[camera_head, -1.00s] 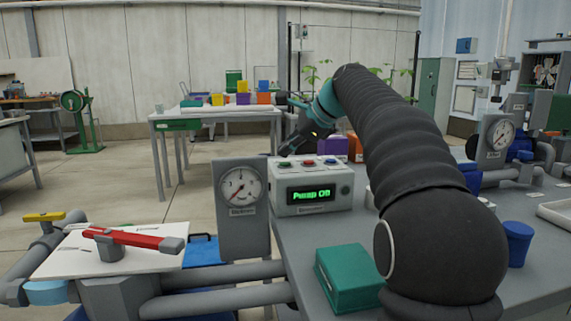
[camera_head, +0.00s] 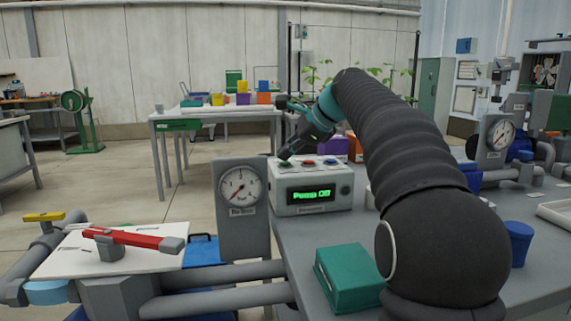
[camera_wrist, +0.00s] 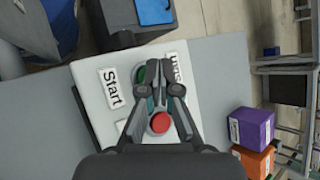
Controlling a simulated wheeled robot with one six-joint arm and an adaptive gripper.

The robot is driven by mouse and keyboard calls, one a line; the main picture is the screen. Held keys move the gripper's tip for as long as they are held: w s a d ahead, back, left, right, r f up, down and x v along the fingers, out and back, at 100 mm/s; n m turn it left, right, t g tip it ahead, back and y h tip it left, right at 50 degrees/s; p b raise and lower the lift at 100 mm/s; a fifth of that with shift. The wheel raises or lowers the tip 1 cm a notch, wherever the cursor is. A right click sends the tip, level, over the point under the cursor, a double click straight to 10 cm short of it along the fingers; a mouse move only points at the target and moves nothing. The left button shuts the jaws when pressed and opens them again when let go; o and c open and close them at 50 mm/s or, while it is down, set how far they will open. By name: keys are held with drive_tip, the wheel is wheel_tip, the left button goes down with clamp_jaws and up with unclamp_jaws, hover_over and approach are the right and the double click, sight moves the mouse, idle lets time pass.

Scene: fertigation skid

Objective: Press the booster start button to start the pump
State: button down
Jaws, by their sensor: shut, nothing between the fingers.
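The grey control box (camera_head: 312,197) stands on the bench with a green-lit display (camera_head: 311,194); the text starts with "Pump" and its ending is hard to read. On its top are a green button (camera_head: 286,163), a red button (camera_head: 309,162) and a blue button (camera_head: 330,162). My gripper (camera_head: 286,155) is shut and empty, pointing down at the green button; I cannot tell if it touches. In the wrist view, the fingers partly cover the green button (camera_wrist: 141,75), beside the "Start" label (camera_wrist: 112,88). The red button (camera_wrist: 160,123) shows between the finger linkages.
A pressure gauge (camera_head: 239,186) stands left of the box. A teal box (camera_head: 348,279) lies on the bench (camera_head: 300,240) in front. A red-handled valve (camera_head: 135,239) is at the left. Purple (camera_wrist: 251,129) and orange boxes are beyond the control box.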

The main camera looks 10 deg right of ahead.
sight(287, 163)
drive_tip(key=shift+f, duration=0.4)
idle(0.8)
drive_tip(key=shift+r, duration=0.1)
drive_tip(key=shift+r+p, duration=0.7)
drive_tip(key=shift+p, duration=0.3)
wheel_tip(287, 163, up, 3)
drive_tip(key=p, duration=0.3)
drive_tip(key=shift+r, duration=1)
